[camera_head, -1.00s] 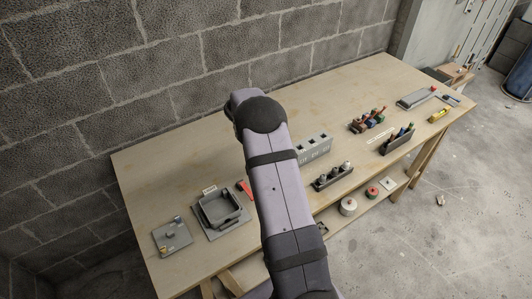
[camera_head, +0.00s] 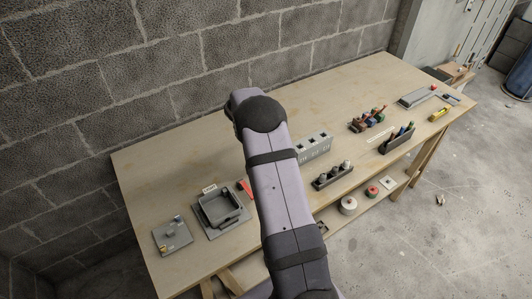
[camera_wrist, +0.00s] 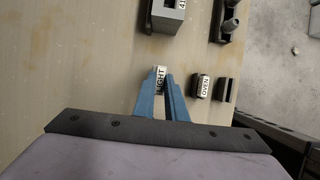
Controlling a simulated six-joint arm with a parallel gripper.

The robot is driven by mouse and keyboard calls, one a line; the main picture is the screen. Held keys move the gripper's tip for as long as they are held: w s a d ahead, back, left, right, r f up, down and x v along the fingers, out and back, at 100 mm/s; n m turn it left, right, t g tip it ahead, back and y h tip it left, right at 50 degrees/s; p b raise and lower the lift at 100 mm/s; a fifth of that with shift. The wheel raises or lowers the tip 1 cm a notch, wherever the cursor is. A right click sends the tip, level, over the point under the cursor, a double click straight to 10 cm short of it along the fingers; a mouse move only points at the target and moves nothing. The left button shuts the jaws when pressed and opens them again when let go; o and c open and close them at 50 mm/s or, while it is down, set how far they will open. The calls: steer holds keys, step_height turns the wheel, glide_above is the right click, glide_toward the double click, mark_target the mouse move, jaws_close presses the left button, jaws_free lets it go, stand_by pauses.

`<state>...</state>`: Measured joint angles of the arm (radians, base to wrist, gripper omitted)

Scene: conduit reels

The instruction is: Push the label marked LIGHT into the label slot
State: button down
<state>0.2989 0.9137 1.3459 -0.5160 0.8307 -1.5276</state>
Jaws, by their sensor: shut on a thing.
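The white label marked LIGHT (camera_wrist: 161,78) sits between the tips of my gripper's blue fingers (camera_wrist: 163,82) in the wrist view. My gripper is shut on it, above the wooden table. In the head view my gripper is hidden behind my own arm. A grey box (camera_wrist: 167,14) with a dark opening and part of a marking lies ahead of the label, apart from it. It shows in the head view as a grey block (camera_head: 315,147) with several openings. I cannot make out which part is the label slot.
A label marked OVEN (camera_wrist: 205,86) stands in a dark holder right of my gripper, beside another dark holder (camera_wrist: 224,90). A rack with grey cylinders (camera_head: 332,176) stands near the table's front edge. A grey tray (camera_head: 220,209) lies at left. Bare tabletop (camera_wrist: 80,60) is left of my gripper.

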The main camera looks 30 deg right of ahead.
steer(key=shift+f+b, duration=0.6)
steer(key=shift+f, duration=0.5)
stand_by(0.5)
steer(key=c, duration=1.5)
jaws_free()
steer(key=shift+o, duration=0.2)
steer(key=shift+r, duration=0.15)
steer(key=shift+r+p, duration=3.1)
steer(key=shift+r, duration=0.3)
